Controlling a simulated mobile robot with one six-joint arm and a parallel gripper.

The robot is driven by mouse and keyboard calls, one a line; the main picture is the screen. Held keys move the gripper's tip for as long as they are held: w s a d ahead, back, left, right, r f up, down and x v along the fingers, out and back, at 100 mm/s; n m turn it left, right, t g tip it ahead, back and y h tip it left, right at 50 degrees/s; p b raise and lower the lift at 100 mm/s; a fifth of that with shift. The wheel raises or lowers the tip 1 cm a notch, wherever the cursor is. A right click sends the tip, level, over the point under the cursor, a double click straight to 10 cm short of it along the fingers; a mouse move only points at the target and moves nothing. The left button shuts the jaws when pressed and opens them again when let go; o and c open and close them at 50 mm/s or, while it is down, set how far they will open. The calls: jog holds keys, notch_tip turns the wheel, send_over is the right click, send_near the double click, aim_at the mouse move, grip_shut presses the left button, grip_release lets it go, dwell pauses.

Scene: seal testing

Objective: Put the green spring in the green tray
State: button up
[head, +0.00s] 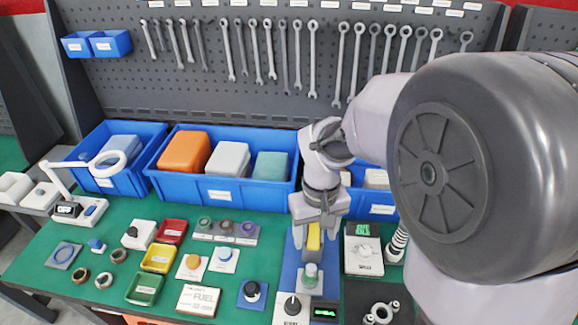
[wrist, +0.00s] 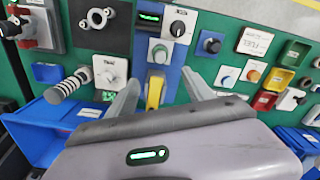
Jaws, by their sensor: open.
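A small green round part (head: 310,271), which may be the green spring, sits on the blue test stand in front of my gripper. It also shows in the wrist view (wrist: 158,51); its coils are too small to make out. The green tray (head: 146,289) is the front one of three small trays at the left of the bench, and also shows in the wrist view (wrist: 296,52). My gripper (head: 315,233) is open above the stand, its fingers on either side of a yellow block (wrist: 154,92). I cannot tell whether they touch it. Nothing is seen held.
Yellow (head: 159,258) and red (head: 171,232) trays stand behind the green one. A ring holder (head: 225,232), a black knob block (head: 292,306) and a FUEL plate (head: 199,299) are nearby. A black-and-white coil (head: 397,243) stands at right. Blue bins (head: 222,190) line the back.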

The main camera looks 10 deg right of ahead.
aim_at(311, 268)
notch_tip(311, 268, down, 17)
jog(key=b, duration=0.7)
jog(key=shift+s, duration=0.1)
grip_shut()
jog(key=shift+r, duration=0.15)
